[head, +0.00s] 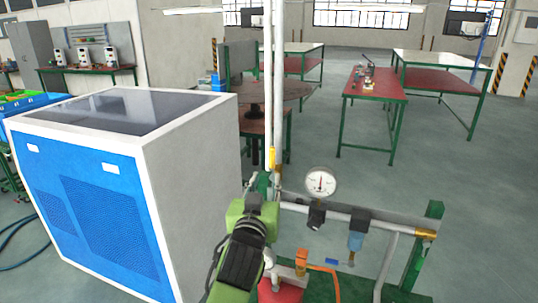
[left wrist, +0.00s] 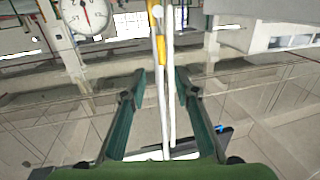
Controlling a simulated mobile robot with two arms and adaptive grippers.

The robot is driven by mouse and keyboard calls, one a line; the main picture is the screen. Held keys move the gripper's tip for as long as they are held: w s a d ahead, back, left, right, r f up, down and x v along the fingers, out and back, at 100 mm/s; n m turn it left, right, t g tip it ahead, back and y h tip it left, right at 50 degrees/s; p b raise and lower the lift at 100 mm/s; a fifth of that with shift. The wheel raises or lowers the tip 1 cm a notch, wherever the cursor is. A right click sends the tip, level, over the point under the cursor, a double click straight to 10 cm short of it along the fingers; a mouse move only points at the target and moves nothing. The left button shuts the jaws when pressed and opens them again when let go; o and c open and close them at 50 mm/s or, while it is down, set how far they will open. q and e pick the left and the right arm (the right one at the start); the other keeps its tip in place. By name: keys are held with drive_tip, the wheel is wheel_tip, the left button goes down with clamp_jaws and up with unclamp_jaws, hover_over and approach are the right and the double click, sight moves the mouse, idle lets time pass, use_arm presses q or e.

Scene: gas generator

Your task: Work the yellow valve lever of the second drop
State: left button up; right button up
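The yellow valve lever (head: 272,158) stands upright against a pair of white vertical pipes (head: 279,90) in the middle of the head view. In the left wrist view, the yellow lever (left wrist: 157,35) shows at the top centre, beyond the fingertips. My left gripper (head: 262,186) is just below the lever in the head view, and its green body hides part of the piping. In the left wrist view, the left gripper (left wrist: 160,76) has its two fingers spread apart, with the pipes showing in the gap and nothing gripped. The right gripper is not in view.
A round pressure gauge (head: 320,183) and a blue-bowled regulator (head: 356,236) sit on a horizontal pipe to the right. An orange fitting (head: 301,262) is below. A large blue and white machine (head: 190,150) stands close on the left. Open floor lies at the right.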

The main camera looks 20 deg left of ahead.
sight(272, 157)
use_arm(q)
drive_tip(key=w+p, duration=0.1)
drive_tip(key=w, duration=0.3)
drive_tip(key=w+a, duration=0.1)
drive_tip(key=w, duration=0.3)
drive_tip(key=w+a+p, duration=0.1)
drive_tip(key=w, duration=0.3)
drive_tip(key=shift+a+r+p, duration=0.15)
drive_tip(key=shift+p, duration=0.2)
drive_tip(key=shift+w+a, duration=0.1)
drive_tip(key=shift+w, duration=0.65)
clamp_jaws()
